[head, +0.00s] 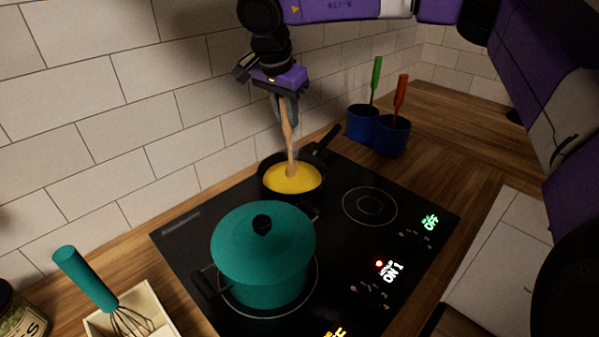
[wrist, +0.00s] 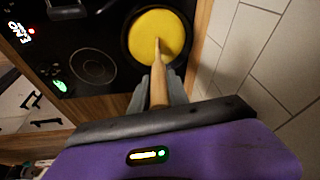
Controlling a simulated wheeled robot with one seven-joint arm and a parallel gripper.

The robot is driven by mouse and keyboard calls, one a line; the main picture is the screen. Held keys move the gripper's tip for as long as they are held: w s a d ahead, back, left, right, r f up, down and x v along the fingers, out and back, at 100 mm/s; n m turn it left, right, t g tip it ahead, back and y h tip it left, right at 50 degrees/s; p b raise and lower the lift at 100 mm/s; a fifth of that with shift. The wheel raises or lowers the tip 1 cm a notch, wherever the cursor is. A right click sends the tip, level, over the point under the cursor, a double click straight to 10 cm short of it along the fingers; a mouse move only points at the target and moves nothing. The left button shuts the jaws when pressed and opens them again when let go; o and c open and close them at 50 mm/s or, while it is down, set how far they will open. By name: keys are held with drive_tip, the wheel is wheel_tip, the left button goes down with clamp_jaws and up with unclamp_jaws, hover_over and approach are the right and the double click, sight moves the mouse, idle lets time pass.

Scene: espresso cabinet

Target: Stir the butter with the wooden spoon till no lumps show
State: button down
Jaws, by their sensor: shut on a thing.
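My gripper (head: 287,100) is shut on the handle of the wooden spoon (head: 288,135) and holds it nearly upright, handle up. The spoon's lower end dips into the yellow butter (head: 302,181) in the small black pan (head: 265,180) on the back of the hob. In the wrist view the spoon (wrist: 159,85) runs from between my fingers (wrist: 160,95) into the butter (wrist: 152,30). The butter's surface looks smooth and even yellow, with no lumps visible at this size. The spoon's bowl is partly hidden in the butter.
A teal lidded pot (head: 263,262) stands on the black hob (head: 350,260) in front of the pan. Two blue cups (head: 391,137) with green-handled and red-handled tools stand behind right. A teal whisk (head: 92,285) lies over a pale box (head: 160,306). The tiled wall is close behind.

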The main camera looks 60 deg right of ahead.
drive_tip(key=shift+r+p, duration=1.65)
drive_tip(key=shift+r, duration=0.85)
